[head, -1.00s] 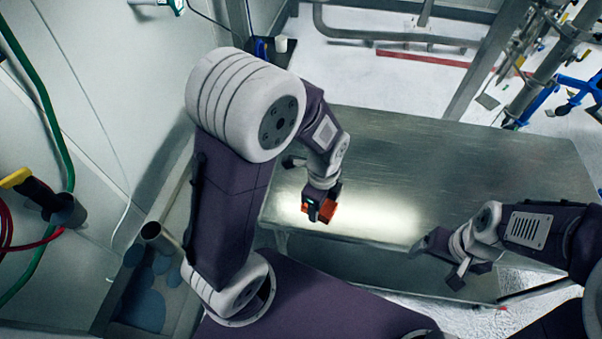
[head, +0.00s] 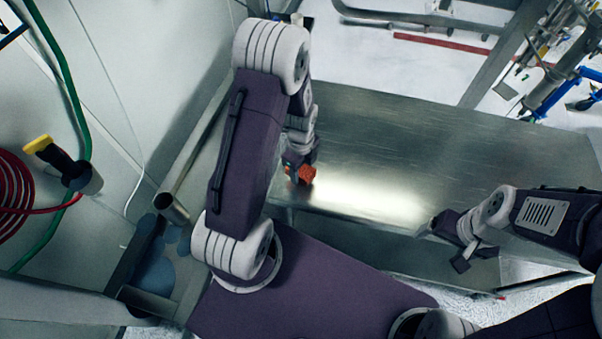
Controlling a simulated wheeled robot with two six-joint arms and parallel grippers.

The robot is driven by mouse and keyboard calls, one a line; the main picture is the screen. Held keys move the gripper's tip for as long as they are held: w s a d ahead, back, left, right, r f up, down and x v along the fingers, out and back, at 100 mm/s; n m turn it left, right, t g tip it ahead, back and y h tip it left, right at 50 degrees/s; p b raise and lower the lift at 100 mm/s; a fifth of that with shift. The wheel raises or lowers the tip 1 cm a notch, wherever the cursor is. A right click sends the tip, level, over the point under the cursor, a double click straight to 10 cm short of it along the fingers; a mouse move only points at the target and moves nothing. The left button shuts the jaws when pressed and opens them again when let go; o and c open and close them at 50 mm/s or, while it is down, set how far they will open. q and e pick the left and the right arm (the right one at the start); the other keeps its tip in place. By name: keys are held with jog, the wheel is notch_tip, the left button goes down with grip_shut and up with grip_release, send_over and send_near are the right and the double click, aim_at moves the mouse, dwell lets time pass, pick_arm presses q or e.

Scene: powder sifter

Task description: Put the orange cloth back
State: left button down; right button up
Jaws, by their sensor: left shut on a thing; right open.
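The orange cloth (head: 306,174) is a small crumpled bit of orange at the tip of my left gripper (head: 297,178). My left gripper is shut on it, over the near left part of the metal table. Whether the cloth touches the table is unclear, and my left arm and fingers hide part of it. My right gripper (head: 462,258) is open and empty, at the table's near edge on the right.
The steel table (head: 400,140) has a broad bare top. At left are a wall with a green hose (head: 70,100), a red coiled hose (head: 14,185), a yellow-and-black handled tool in a holder (head: 60,160), an open metal tube (head: 173,208) and blue round pieces (head: 155,275).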

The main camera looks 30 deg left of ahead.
aim_at(301, 174)
pick_arm(q)
notch_tip(301, 174, down, 3)
jog(key=shift+w+r, duration=0.1)
jog(key=shift+w, duration=0.05)
jog(key=shift+w+a, duration=0.1)
jog(key=shift+w, duration=0.1)
jog(key=shift+s+f, duration=0.2)
jog(key=shift+f, duration=0.05)
jog(key=c, duration=1)
grip_release()
jog(key=o, duration=0.4)
jog(key=shift+c, duration=0.2)
pick_arm(e)
jog(key=shift+w, duration=0.25)
jog(key=shift+a, duration=0.1)
